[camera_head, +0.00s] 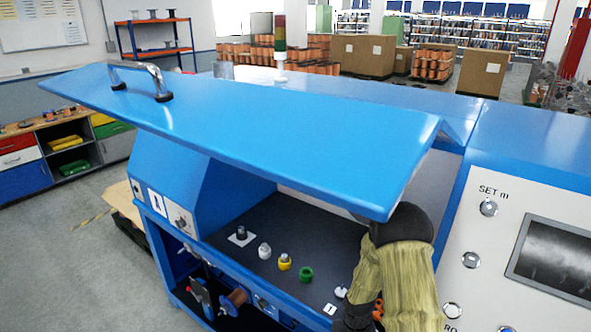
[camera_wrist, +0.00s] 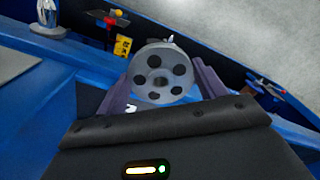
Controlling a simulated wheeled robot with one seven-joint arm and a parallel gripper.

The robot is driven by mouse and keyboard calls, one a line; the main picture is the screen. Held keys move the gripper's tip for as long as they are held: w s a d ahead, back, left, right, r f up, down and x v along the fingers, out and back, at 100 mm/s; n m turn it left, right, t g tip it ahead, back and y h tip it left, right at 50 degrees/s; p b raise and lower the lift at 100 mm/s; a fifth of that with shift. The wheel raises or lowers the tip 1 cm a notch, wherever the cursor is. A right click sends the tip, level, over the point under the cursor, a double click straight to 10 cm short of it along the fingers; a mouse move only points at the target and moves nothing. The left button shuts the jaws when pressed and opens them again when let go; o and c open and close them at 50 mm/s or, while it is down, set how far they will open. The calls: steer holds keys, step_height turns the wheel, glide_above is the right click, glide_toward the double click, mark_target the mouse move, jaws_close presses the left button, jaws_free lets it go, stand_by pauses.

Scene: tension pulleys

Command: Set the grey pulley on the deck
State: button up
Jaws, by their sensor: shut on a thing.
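The grey pulley (camera_wrist: 160,66), a round disc with several holes, is between the two fingers of my gripper (camera_wrist: 161,76) in the wrist view. The fingers are shut on its sides and its holed face is towards the wrist camera. The dark deck (camera_head: 330,243) lies under the raised blue lid in the head view. My gloved-looking arm covers the deck's right end, and the held pulley cannot be made out there.
A row on the deck holds a dark post on a white square (camera_head: 241,235), a whitish piece (camera_head: 264,250), a yellow one (camera_head: 284,262), a green one (camera_head: 306,274) and a pale one (camera_head: 341,291). The blue lid (camera_head: 270,115) overhangs the deck, close to my arm.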

steer(key=s+f, duration=0.4)
steer(key=f, duration=1)
steer(key=shift+f, duration=0.4)
steer(key=shift+s, duration=0.1)
